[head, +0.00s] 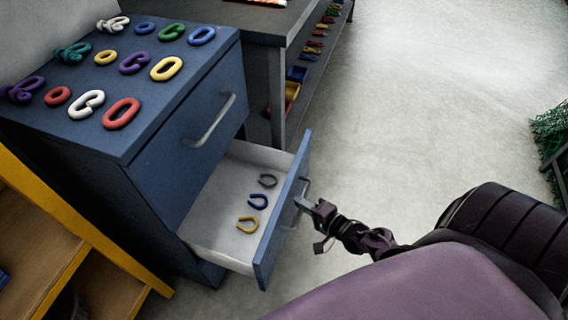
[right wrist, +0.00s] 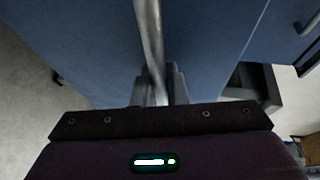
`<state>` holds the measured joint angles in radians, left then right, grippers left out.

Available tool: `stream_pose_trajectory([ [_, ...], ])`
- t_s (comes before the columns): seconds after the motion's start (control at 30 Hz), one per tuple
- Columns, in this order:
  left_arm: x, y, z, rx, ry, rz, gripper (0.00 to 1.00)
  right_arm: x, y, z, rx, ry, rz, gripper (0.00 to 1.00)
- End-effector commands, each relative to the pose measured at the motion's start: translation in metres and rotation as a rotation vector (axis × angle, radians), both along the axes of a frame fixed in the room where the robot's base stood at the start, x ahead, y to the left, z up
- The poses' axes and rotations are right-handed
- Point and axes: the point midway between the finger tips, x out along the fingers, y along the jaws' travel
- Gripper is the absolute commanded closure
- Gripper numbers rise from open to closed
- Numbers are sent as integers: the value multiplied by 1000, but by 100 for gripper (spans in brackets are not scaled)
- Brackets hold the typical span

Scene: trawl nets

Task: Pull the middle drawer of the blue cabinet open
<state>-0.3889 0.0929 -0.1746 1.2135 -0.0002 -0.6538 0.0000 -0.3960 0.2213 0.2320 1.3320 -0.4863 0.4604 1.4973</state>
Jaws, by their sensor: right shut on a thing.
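The blue cabinet (head: 150,165) stands at the left in the head view. Its upper drawer is closed, with a grey bar handle (head: 212,122). The drawer below it (head: 205,225) is pulled well out, showing a white inside with a few horseshoe-shaped pieces. My right gripper (head: 301,204) is at this open drawer's front and shut on its bar handle (head: 303,190). In the right wrist view the handle bar (right wrist: 149,35) runs down between the fingers (right wrist: 160,88). My left gripper is not in view. The cabinet's lowest part is hidden behind the open drawer.
Coloured rings and letter-like pieces (head: 122,113) lie on the cabinet top. A grey bench (head: 275,80) with small coloured things on a lower shelf stands behind. A yellow-edged shelf (head: 85,235) is at the lower left. Open floor (head: 430,110) lies to the right, with green netting (head: 552,135) at the far edge.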

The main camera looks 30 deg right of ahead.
Motion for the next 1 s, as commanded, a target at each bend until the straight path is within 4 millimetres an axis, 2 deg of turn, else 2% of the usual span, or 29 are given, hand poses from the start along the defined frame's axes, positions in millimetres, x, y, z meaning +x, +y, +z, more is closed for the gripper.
stream_pose_trajectory([
  [0.1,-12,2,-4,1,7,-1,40,-18,-14,1,-1,5,0,100],
  [0.33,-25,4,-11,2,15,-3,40,-40,-31,0,-1,3,0,100],
  [0.5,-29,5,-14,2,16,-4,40,-47,-36,0,0,1,0,100],
  [0.87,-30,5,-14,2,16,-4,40,-48,-37,-1,0,1,0,100],
  [0.9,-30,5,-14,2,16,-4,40,-48,-37,-1,0,1,0,86],
  [0.97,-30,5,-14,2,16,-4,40,-47,-37,-1,0,1,0,78],
  [1.0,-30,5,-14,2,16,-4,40,-47,-37,-1,0,1,0,78],
])
